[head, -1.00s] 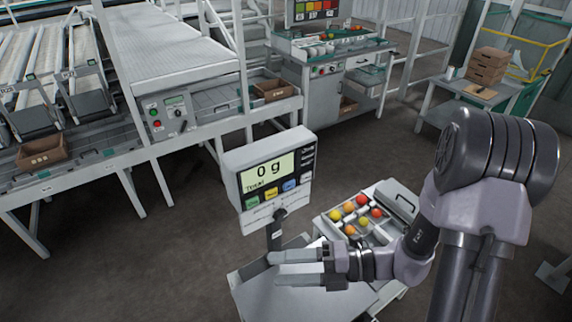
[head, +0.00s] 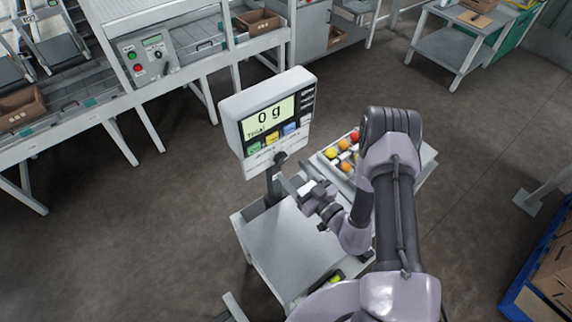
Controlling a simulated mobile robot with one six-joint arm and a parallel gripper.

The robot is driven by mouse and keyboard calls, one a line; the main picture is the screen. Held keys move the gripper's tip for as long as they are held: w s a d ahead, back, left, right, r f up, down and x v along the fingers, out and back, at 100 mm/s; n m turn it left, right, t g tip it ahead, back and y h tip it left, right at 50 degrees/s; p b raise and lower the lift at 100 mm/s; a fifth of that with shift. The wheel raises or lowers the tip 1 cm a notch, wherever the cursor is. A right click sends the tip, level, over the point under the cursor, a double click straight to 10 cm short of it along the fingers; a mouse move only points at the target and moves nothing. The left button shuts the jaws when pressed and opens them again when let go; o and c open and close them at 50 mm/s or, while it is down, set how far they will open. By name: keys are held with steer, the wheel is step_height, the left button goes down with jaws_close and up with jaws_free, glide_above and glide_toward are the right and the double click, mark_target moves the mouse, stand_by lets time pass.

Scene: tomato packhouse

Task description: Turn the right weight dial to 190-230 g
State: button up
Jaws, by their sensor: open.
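My gripper (head: 297,187) is open above the bench scale's plate, close to the scale's post, well to the right of and nearer than the panel. I see nothing between its fingers.
A tray of colored tomatoes (head: 332,153) is beside the scale plate (head: 285,245). Cardboard boxes on a blue pallet (head: 520,290) are at lower right. Open floor lies before the conveyor.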

mark_target(283, 161)
steer(key=x, duration=0.4)
steer(key=shift+w+a, duration=0.2)
steer(key=shift+w, duration=0.05)
jaws_close()
